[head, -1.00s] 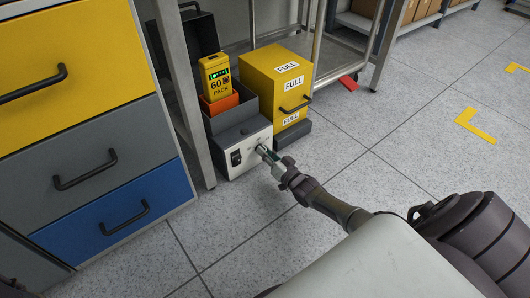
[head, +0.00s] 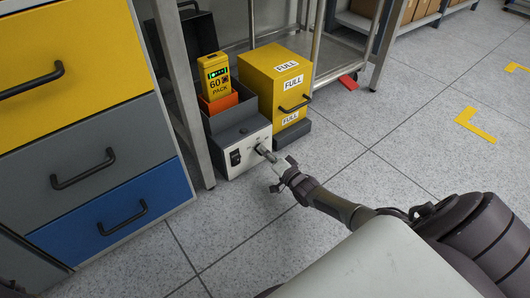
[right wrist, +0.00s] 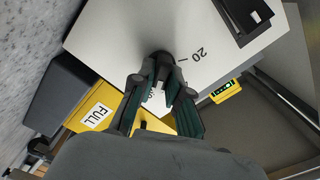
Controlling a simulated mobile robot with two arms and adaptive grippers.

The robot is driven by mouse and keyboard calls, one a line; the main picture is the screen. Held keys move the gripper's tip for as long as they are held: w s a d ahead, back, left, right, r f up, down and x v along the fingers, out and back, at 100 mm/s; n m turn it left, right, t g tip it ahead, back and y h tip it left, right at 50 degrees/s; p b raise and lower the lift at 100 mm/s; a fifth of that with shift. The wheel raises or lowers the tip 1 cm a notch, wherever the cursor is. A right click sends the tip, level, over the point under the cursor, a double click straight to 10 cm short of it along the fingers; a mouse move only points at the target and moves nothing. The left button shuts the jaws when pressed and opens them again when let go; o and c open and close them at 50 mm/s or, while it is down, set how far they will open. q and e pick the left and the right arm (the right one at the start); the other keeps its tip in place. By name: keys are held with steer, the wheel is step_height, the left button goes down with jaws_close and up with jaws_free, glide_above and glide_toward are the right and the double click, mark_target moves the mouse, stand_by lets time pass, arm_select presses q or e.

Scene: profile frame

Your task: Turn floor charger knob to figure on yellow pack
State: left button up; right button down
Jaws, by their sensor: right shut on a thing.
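The floor charger (head: 224,122) stands on the floor with a pale sloping front panel (head: 252,138). The yellow pack (head: 215,70) stands upright in its orange-edged slot and reads "60 PACK", with a small lit display. My right gripper (head: 262,150) reaches the front panel from the lower right and is shut on the knob. In the right wrist view the dark knob (right wrist: 161,58) shows at the fingertips, with a tick and "20" beside it. Another printed figure lies partly hidden between the fingers. The knob's pointer cannot be made out. My left gripper is out of view.
A yellow cabinet (head: 264,85) marked "FULL" stands right beside the charger. A grey table leg (head: 184,105) and a drawer unit (head: 100,150) stand to its left. A black rocker switch (head: 236,157) is on the panel.

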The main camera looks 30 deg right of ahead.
stand_by(0.4)
steer(key=c, duration=1.1)
jaws_free()
steer(key=shift+c, duration=0.2)
steer(key=s+d, duration=0.1)
steer(key=s, duration=1.1)
